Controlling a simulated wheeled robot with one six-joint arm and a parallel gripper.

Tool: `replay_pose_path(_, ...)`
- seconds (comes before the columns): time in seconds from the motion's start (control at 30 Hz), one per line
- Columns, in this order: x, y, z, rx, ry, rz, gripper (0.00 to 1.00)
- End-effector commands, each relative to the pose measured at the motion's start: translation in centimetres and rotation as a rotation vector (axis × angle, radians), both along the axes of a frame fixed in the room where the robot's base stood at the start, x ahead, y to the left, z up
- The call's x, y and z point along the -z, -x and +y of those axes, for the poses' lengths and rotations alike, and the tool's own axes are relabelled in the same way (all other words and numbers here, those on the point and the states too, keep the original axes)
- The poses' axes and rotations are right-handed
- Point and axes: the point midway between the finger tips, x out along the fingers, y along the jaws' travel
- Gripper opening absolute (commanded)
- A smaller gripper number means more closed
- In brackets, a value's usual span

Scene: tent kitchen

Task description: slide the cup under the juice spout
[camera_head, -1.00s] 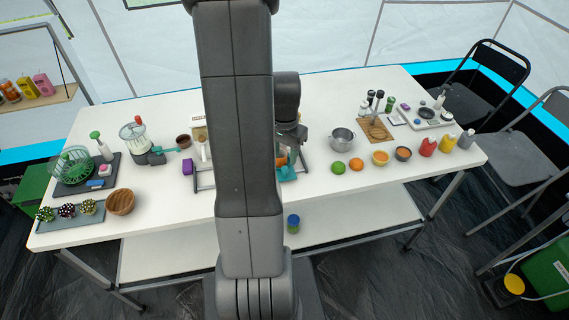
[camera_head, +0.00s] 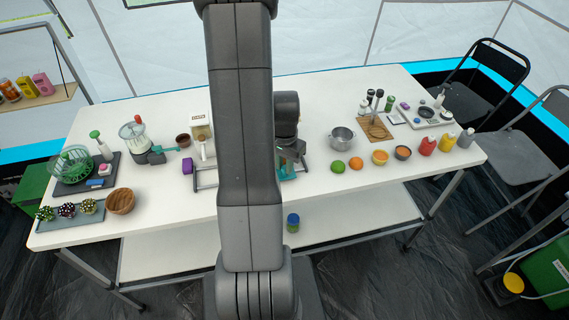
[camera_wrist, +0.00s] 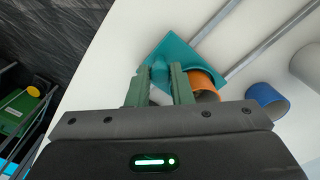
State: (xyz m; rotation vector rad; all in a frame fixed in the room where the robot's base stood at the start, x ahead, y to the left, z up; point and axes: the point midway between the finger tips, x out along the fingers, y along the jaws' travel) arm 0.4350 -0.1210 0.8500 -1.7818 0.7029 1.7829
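My gripper (camera_wrist: 162,86) has two green fingers standing apart over the table edge in the wrist view. A teal, flared piece (camera_wrist: 190,58) lies at the fingertips, and part of it shows between them. Whether the fingers press on it I cannot tell. An orange round piece (camera_wrist: 207,80), cup-like, sits just right of the right finger, partly covered by my gripper. Which of these is the cup is unclear. In the head view the teal piece (camera_head: 288,172) shows below my wrist. The juice spout cannot be made out; my arm covers much of that area.
Metal rails (camera_wrist: 217,22) run from the teal piece across the table. A blue round piece (camera_wrist: 266,98) lies to the right. In the head view, a steel pot (camera_head: 342,138), a lime (camera_head: 338,168) and an orange (camera_head: 356,164) stand right of my wrist.

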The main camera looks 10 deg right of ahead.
Motion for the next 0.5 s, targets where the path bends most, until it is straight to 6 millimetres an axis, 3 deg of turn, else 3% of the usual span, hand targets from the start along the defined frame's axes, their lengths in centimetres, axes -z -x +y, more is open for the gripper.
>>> replay_pose_path(0.23, 0.0, 0.0, -0.4, 0.002, 0.001, -0.001, 0.0)
replay_pose_path(0.5, 0.0, -0.1, -3.2, 0.003, 0.001, -0.002, 0.0)
